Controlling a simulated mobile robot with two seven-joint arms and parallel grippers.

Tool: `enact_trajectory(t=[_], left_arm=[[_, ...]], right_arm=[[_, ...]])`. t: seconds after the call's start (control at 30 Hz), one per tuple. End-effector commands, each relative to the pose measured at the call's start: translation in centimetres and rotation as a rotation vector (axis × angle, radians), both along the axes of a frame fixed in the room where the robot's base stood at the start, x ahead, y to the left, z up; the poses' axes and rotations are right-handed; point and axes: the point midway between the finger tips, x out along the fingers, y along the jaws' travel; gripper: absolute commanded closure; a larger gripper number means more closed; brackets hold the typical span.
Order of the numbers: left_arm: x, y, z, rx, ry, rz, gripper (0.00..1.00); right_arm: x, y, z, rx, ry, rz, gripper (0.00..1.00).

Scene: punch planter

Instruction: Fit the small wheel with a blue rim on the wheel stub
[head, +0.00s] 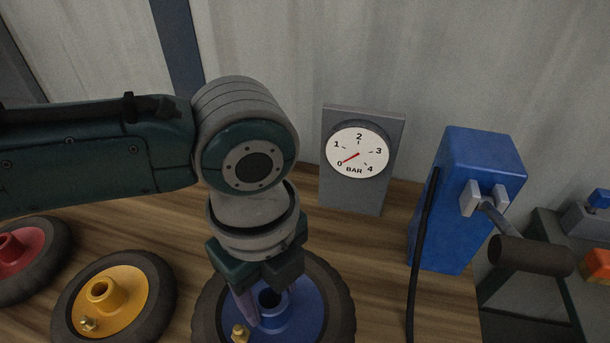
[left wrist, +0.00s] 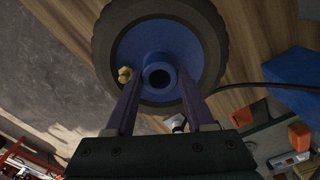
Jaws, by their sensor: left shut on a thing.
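The small wheel with a blue rim (head: 309,307) is at the bottom middle of the head view, dark tyre outward, with a raised blue hub and a brass valve. My left gripper (head: 262,304) reaches down over it, its fingers on either side of the hub and shut on it. The left wrist view shows the blue-rimmed wheel (left wrist: 194,42) too, with the hub between the fingers of the left gripper (left wrist: 158,84). I cannot tell whether the wheel rests on the table or is just above it. No wheel stub is recognisable. My right gripper is out of view.
A yellow-rimmed wheel (head: 128,287) and a red-rimmed wheel (head: 35,241) lie to the left on the wooden table (head: 385,280). A pressure gauge (head: 358,152) stands behind, its needle near 0. A blue box (head: 470,180) with a black hose stands right, beside a dark handle (head: 530,255).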

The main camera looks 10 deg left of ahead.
Motion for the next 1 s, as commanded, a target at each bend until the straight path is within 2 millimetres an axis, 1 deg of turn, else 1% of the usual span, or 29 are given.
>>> enact_trajectory(t=[1.0], left_arm=[[0.1,-0.1,-2.0,-0.003,-0.004,0.000,1.00]], right_arm=[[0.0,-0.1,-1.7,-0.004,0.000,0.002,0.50]])
